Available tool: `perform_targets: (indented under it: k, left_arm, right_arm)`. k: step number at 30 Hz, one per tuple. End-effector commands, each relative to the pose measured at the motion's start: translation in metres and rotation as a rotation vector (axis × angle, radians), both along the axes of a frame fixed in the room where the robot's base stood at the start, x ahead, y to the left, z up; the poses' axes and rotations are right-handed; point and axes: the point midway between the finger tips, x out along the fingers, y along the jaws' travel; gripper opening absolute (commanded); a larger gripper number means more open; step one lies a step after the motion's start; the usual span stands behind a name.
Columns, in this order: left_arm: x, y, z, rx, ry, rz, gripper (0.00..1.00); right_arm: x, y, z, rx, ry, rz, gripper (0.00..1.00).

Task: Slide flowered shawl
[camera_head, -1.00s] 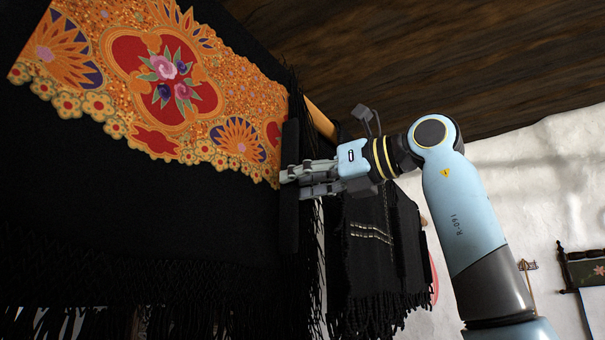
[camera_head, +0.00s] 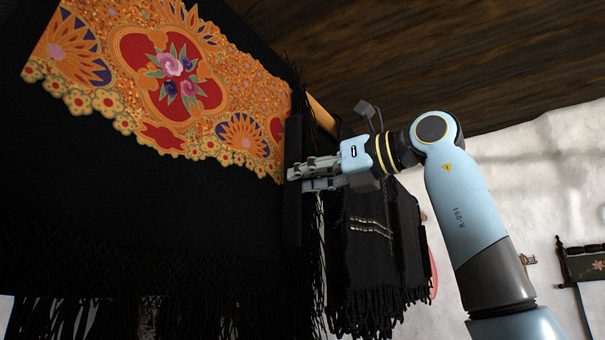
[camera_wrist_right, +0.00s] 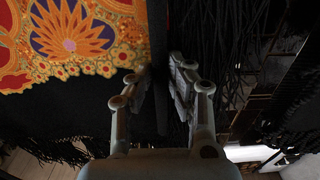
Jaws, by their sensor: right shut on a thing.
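The flowered shawl (camera_head: 215,95) hangs at the left and centre of the head view. It is black with an orange and red flowered band along its top and a long black fringe below. My right gripper (camera_head: 296,173) is at the shawl's right edge, just below the band's right end, and is shut on that black edge. In the right wrist view the shawl (camera_wrist_right: 75,45) fills the upper left, and the gripper's fingers (camera_wrist_right: 160,80) stand either side of the dark edge. My left gripper is not in view.
A second black fringed cloth (camera_head: 370,240) hangs just beyond, below my right gripper. A dark wooden ceiling (camera_head: 440,60) is above. A white wall (camera_head: 540,190) stands at the right.

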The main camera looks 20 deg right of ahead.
Motion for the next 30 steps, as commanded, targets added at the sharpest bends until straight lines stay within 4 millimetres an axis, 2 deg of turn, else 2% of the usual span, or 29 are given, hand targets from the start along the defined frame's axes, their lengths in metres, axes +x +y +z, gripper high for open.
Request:
perform_targets:
  k: [6,7,12,23,30]
  left_arm:
    - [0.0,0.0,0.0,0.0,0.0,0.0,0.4]
    - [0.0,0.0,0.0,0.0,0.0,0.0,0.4]
    - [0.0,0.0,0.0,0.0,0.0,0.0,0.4]
    - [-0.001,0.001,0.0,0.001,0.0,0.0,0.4]
    - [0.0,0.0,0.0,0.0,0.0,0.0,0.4]
  right_arm:
    - [0.001,-0.002,0.001,0.0,-0.004,-0.001,0.0]
    - [0.001,-0.002,0.001,0.0,-0.004,-0.001,0.17]
    - [0.001,-0.001,0.001,0.0,-0.004,-0.001,0.38]
    - [-0.004,-0.006,0.001,-0.001,-0.004,-0.003,0.38]
    - [-0.037,-0.035,0.0,-0.006,-0.004,-0.009,0.38]
